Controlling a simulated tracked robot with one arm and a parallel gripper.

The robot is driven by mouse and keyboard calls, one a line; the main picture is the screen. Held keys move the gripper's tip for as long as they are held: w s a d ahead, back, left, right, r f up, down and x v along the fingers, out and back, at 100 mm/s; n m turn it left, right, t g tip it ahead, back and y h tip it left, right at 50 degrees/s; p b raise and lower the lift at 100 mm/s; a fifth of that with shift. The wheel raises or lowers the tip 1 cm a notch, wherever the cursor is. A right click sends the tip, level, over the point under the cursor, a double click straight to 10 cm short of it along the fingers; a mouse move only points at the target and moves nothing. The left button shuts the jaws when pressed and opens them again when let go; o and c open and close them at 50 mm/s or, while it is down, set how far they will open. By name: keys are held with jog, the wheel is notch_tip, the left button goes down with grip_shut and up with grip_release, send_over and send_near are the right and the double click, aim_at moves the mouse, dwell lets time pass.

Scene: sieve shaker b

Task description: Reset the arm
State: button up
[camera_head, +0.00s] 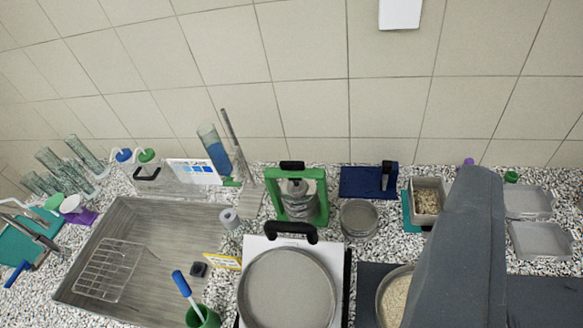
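My gripper's fingers do not show in this view. A large dark grey slanted block, which looks like a part of my own arm, rises from the bottom edge at the right. It hides part of the speckled counter and part of a round pan of pale grains (393,300). I see nothing held.
The speckled counter (345,255) runs along a tiled wall (300,110). A sink (135,225) with a wire rack lies left. A round sieve (287,290) sits on a white-topped unit in front of a green frame (298,180). Glass cylinders stand at far left; grey trays (540,240) lie right.

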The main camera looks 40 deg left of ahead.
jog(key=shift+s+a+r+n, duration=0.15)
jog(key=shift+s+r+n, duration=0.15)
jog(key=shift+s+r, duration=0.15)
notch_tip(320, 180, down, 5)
jog(key=b, duration=0.5)
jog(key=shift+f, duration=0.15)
dwell(0.6)
